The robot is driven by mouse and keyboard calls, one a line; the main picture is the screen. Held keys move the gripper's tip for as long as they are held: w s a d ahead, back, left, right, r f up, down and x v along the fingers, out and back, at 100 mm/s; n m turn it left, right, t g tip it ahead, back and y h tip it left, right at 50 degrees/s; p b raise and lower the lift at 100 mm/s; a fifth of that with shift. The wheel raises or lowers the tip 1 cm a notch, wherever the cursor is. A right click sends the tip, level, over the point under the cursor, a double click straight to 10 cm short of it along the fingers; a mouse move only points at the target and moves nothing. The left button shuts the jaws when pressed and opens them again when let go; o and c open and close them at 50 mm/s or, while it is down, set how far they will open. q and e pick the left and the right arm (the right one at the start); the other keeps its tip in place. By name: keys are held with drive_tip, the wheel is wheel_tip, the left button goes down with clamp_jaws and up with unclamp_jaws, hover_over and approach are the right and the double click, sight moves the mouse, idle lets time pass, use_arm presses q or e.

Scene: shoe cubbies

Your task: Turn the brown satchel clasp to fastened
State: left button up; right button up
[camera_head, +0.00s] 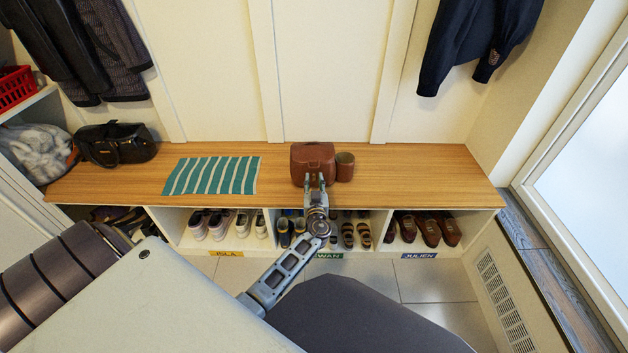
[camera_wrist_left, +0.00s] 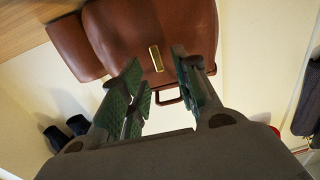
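The brown satchel (camera_head: 313,158) stands on the wooden bench top and shows large in the left wrist view (camera_wrist_left: 185,30). Its brass clasp (camera_wrist_left: 156,59) is a small bar on the front, lengthwise nearly vertical in that view. Whether it is fastened I cannot tell. The satchel's handle (camera_wrist_left: 170,99) shows below it. My left gripper (camera_head: 314,181) is open in front of the satchel. In the left wrist view its green-padded fingers (camera_wrist_left: 158,88) are apart, with the clasp beyond the gap between them and nothing gripped. In the head view the clasp is not distinguishable. My right gripper is not in view.
A green striped cloth (camera_head: 212,176) lies left on the bench (camera_head: 420,178), and a black bag (camera_head: 116,144) sits farther left. Shoes fill the cubbies below. The bench's right part is clear.

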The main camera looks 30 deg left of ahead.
use_arm(q)
drive_tip(key=shift+x, duration=0.95)
drive_tip(key=shift+c, duration=0.5)
clamp_jaws()
